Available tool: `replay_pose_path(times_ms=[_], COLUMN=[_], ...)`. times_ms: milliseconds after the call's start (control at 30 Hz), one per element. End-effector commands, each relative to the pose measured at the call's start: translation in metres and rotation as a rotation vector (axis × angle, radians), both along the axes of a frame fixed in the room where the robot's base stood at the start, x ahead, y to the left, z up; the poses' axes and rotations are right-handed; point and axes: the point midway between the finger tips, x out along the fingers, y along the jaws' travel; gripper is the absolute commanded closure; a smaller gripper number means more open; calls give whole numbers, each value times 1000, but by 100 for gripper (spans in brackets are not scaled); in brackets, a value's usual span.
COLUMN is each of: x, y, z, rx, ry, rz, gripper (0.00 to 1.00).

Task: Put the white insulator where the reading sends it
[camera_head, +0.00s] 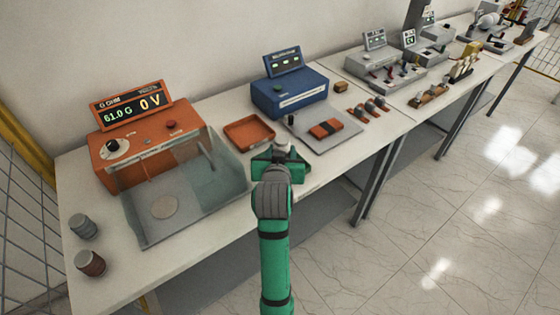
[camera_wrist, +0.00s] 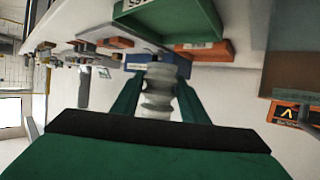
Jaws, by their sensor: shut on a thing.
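The white insulator (camera_wrist: 158,92) is a ribbed pale piece, held upright between the fingers of my gripper (camera_wrist: 155,100). In the head view my gripper (camera_head: 280,160) is over the front edge of the table, in front of the orange tray (camera_head: 249,132). The orange tester (camera_head: 150,150) at the left has a display (camera_head: 130,107) reading 61.0 G ohm and 0 V. A clear-walled bay (camera_head: 190,205) with a round pale plate (camera_head: 164,207) stands in front of it. In the wrist view a green tray (camera_wrist: 170,22) with a white label lies just beyond the insulator.
A ribbed grey piece (camera_head: 82,226) and a brown one (camera_head: 90,263) stand at the table's left end. A blue instrument (camera_head: 290,92) and a grey plate (camera_head: 325,130) with orange-brown blocks lie to the right. More instruments line the far tables.

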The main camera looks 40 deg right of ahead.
Motion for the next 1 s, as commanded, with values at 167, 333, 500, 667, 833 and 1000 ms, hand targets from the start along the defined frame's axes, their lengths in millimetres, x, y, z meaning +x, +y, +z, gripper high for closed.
replay_pose_path(times_ms=[167,333,500,667,833,1000], x=[22,35,41,44,44,44], y=[-15,-22,-25,-27,-27,-27], z=[-32,-49,-56,-73,-90,-90], rx=[2,-1,-1,1,-1,-1], ry=[2,0,0,2,-1,-2], rz=[-2,-2,-2,-2,-1,-1], gripper=[94,94,94,94,94,94])
